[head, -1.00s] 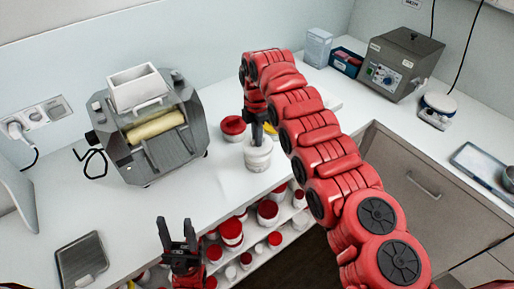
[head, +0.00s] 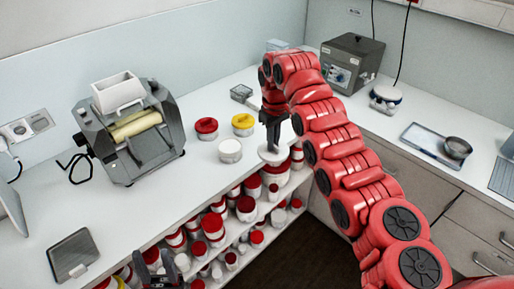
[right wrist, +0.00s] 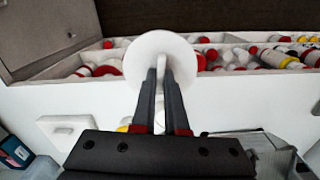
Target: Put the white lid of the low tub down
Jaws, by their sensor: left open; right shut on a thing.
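My right gripper (head: 273,140) is shut on the white lid (head: 268,156), a flat round disc. In the head view it hangs by the counter's front edge, right of the low white tub (head: 230,153). In the right wrist view the lid (right wrist: 145,52) sits at the fingertips (right wrist: 160,75), its middle partly hidden by them. The low tub stands upright on the counter, apart from the lid; its top looks white. My left gripper (head: 160,264) is open and empty at the bottom of the head view, in front of the shelves.
A red-topped tub (head: 206,127) and a yellow-topped tub (head: 243,123) stand behind the low tub. A grey roller mill (head: 135,140) stands to the left. Shelves below the counter hold several jars (head: 213,226). Bare counter (head: 170,205) lies at the front left.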

